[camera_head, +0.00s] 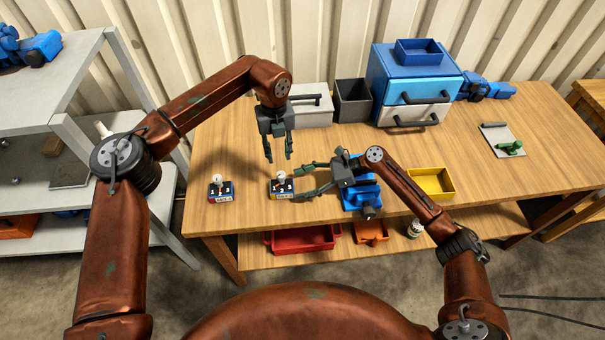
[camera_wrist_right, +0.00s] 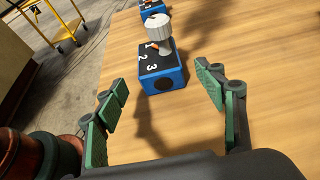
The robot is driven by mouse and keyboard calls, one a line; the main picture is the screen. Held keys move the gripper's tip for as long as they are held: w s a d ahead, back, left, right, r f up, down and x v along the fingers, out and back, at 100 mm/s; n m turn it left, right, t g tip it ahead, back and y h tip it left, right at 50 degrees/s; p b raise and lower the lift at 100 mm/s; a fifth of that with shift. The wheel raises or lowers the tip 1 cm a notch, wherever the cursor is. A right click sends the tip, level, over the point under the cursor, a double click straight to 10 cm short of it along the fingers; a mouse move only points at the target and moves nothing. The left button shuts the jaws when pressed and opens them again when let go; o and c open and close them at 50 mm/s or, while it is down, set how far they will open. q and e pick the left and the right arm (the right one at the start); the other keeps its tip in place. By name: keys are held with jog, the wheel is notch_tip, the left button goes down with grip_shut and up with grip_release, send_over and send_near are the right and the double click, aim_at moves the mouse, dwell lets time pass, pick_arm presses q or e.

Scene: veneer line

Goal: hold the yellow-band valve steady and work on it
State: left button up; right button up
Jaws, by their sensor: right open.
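Two small valve blocks stand on the wooden table in the head view. The nearer-to-centre valve (camera_head: 282,189) has a dark numbered top, a pale knob and what looks like a yellowish band low on its front. The other valve (camera_head: 221,191), with a reddish front, stands to its left. My left gripper (camera_head: 278,160) points down, open and empty, just above the centre valve. My right gripper (camera_head: 297,181) is open, reaching in from the right at the valve. In the right wrist view a blue valve block (camera_wrist_right: 163,76) with a ribbed knob stands ahead, between and beyond the fingertips (camera_wrist_right: 162,82).
A blue vise-like object (camera_head: 362,196) stands under my right wrist. A yellow tray (camera_head: 431,182) lies to its right. A grey box (camera_head: 311,106), a dark bin (camera_head: 352,101) and a blue drawer unit (camera_head: 413,85) line the back.

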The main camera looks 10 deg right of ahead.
aim_at(282, 189)
jog(key=x, duration=0.7)
jog(key=shift+a+f, duration=0.1)
jog(key=shift+a, duration=0.2)
jog(key=shift+c, duration=0.5)
jog(key=c, duration=1.5)
jog(key=shift+c, duration=0.2)
